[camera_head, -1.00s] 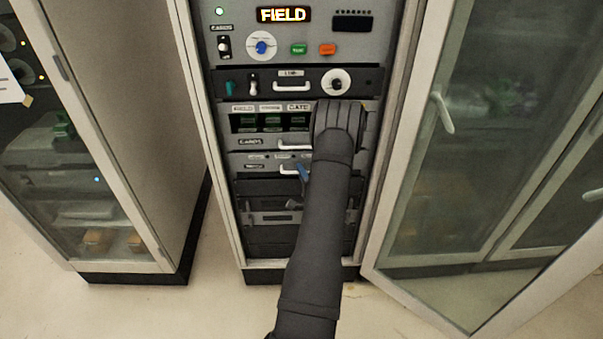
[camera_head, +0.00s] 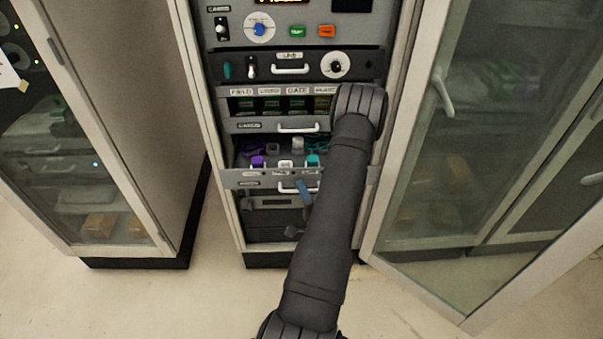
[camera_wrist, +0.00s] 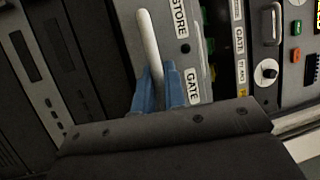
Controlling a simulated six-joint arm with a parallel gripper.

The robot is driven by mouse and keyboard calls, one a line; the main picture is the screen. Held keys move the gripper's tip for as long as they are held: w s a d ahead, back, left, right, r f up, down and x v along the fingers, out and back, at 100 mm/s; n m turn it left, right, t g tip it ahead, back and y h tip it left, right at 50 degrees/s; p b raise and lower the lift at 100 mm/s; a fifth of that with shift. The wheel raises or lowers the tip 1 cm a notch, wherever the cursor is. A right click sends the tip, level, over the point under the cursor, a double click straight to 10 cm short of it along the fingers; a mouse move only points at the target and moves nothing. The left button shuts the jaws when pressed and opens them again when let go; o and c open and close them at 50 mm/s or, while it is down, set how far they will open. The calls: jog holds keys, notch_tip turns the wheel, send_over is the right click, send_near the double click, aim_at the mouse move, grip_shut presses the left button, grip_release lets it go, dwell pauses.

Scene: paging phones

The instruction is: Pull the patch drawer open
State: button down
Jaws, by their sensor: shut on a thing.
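The patch drawer (camera_head: 240,180) is the grey drawer below the cards unit, and it stands out from the rack. Purple, white and teal pieces (camera_head: 285,160) show inside it. Its white handle (camera_head: 312,189) is partly hidden by my arm. My gripper (camera_head: 304,188) has blue fingers at this handle. In the wrist view, the gripper (camera_wrist: 156,84) is shut on the white handle (camera_wrist: 149,45), one finger on each side. Labels reading STORE and GATE show on the drawer front beside it. My arm covers the drawer's right part in the head view.
Above are the cards unit (camera_head: 262,126) with its own white handle and a dark LINE panel (camera_head: 312,66) with a knob. An open glass door (camera_head: 450,190) stands close on the right. A glass-fronted cabinet (camera_head: 95,190) is at left. Floor (camera_head: 215,300) in front is clear.

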jog(key=s, duration=1.3)
jog(key=c, duration=1.8)
grip_release()
jog(key=shift+w, duration=0.1)
